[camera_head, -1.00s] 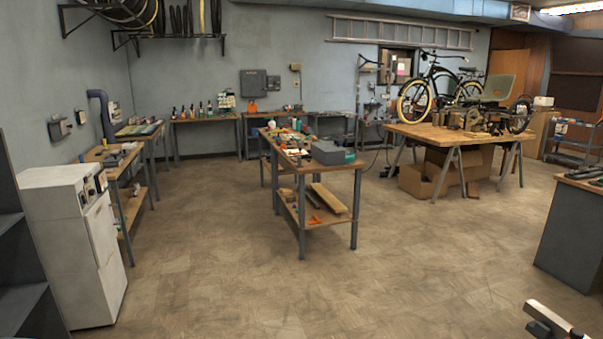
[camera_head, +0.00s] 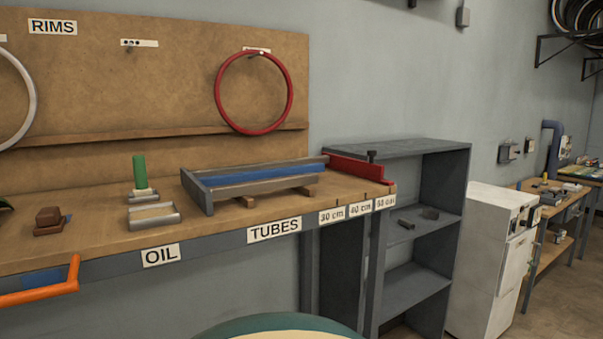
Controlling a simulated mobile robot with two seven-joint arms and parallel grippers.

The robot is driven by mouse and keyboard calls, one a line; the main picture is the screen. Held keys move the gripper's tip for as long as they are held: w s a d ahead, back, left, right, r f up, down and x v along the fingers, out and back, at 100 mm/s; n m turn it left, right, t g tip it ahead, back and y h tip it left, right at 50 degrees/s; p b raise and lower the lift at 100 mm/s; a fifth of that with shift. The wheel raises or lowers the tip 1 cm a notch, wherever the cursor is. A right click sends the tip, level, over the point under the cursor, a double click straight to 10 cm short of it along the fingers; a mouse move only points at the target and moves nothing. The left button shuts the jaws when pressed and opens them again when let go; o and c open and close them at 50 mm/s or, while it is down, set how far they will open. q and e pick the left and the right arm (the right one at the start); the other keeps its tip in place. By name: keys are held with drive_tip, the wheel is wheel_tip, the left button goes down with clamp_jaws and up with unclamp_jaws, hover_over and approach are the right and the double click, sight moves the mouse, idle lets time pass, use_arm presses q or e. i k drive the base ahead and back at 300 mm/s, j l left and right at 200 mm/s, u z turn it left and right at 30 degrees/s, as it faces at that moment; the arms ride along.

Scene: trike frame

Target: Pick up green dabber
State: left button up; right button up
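The green dabber (camera_head: 139,172) stands upright on the wooden workbench (camera_head: 105,235), above the OIL label. It is a green cylinder, and its lower end is at a small grey metal holder (camera_head: 143,195). Neither of my grippers shows in the current head view.
A metal trough with a blue channel (camera_head: 260,175) lies right of the dabber. A brown block (camera_head: 48,220) sits to its left. An orange bar (camera_head: 40,295) is at the bench's front left. A round teal-rimmed object (camera_head: 275,322) is at the bottom. Grey shelves (camera_head: 420,240) stand right.

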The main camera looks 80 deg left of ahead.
sight(142, 190)
drive_tip(key=u, duration=3.4)
drive_tip(key=i+l+u, duration=0.1)
drive_tip(key=i+l, duration=0.8)
